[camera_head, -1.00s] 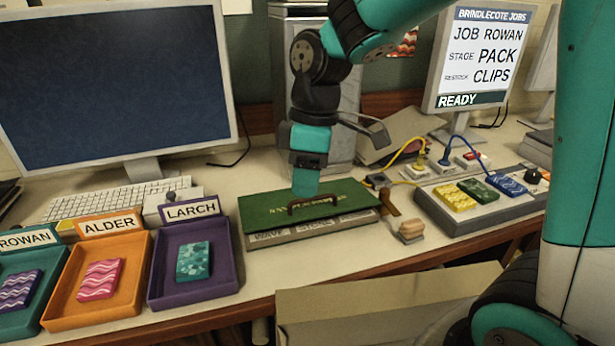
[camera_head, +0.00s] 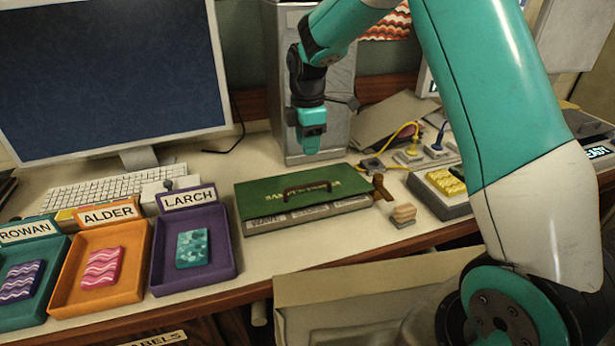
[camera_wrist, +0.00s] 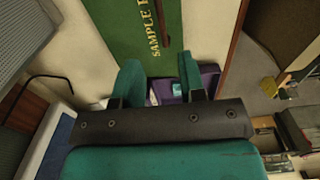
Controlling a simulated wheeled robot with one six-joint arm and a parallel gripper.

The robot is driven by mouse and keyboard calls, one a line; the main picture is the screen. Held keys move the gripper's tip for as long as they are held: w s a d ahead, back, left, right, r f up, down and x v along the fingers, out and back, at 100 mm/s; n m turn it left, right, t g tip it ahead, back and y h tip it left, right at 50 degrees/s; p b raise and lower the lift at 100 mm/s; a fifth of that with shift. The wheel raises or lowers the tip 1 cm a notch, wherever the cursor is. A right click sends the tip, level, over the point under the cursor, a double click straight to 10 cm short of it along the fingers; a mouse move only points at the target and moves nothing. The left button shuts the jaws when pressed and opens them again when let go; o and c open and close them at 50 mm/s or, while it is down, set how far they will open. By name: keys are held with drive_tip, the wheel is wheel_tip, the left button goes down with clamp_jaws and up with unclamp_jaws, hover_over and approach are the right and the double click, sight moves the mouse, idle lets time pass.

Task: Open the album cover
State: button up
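The album (camera_head: 262,202) lies on the desk with its green cover down flat over a grey body with labelled front tabs. A brown handle (camera_head: 308,189) sits on the cover. My gripper (camera_head: 311,148) hangs above and behind the album in the head view, clear of the cover. In the wrist view its two teal fingers (camera_wrist: 158,80) stand apart with nothing held between them. Part of the green cover (camera_wrist: 132,28) with gold lettering shows beyond the fingers there.
Teal, orange and purple trays (camera_head: 237,255) with patterned blocks stand left of the album. A wooden-handled stamp (camera_head: 403,215) and a grey block panel (camera_head: 430,198) are to its right. A grey metal cabinet (camera_head: 345,110) stands behind. An open box (camera_head: 350,290) is below the desk front.

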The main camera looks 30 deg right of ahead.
wheel_tip(320, 180, down, 11)
drive_tip(key=shift+f+p, duration=0.1)
drive_tip(key=shift+p, duration=0.85)
clamp_jaws()
